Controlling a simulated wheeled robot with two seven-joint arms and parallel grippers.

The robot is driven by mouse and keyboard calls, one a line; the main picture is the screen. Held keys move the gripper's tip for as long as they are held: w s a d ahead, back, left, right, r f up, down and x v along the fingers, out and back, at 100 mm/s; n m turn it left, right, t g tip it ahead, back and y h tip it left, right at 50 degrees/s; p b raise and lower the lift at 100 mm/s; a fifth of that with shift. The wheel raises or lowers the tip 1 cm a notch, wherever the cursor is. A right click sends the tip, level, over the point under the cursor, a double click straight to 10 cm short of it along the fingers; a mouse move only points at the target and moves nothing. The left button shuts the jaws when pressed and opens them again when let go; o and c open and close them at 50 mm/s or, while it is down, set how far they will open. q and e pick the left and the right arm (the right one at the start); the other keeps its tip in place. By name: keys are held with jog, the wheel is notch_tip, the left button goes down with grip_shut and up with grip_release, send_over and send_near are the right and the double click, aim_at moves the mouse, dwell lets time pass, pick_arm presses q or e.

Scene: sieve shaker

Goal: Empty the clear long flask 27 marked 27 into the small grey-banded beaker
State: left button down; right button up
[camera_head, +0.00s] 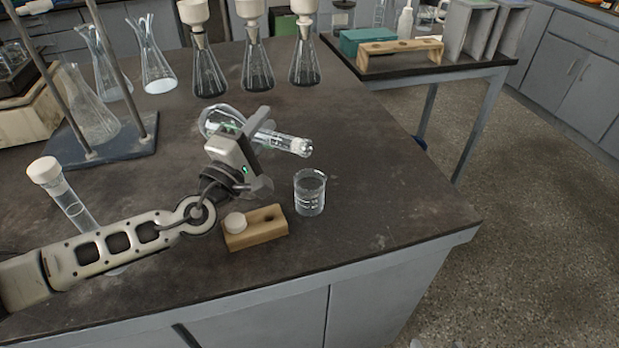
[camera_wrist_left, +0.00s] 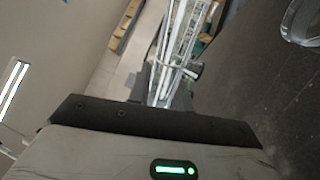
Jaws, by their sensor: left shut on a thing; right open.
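My left gripper (camera_head: 258,140) is shut on the neck of a clear long-necked flask (camera_head: 215,120). The flask is tilted nearly level above the bench, its round bulb to the left and its mouth to the right, slightly lower. No number is readable on it. Its glass also shows in the left wrist view (camera_wrist_left: 178,45). Only the tips of my right gripper (camera_head: 436,344) show at the bottom edge, apart.
A wooden block (camera_head: 262,230) with a white cap on it stands left of the beaker. A white-capped glass tube (camera_head: 68,200) is at the left. Funnel-topped flasks (camera_head: 257,72) and a stand base (camera_head: 105,140) are behind. The bench right of the beaker is clear.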

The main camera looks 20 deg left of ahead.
pick_arm(q)
jog(key=shift+f+m, duration=0.2)
jog(key=shift+m, duration=0.1)
jog(key=shift+d+m+h, duration=0.15)
jog(key=shift+m+h, duration=0.25)
jog(key=shift+m, duration=0.2)
dwell(0.8)
jog(key=shift+d+m+p, duration=0.1)
jog(key=shift+m+p, duration=0.45)
jog(key=shift+m, duration=0.15)
dwell(1.2)
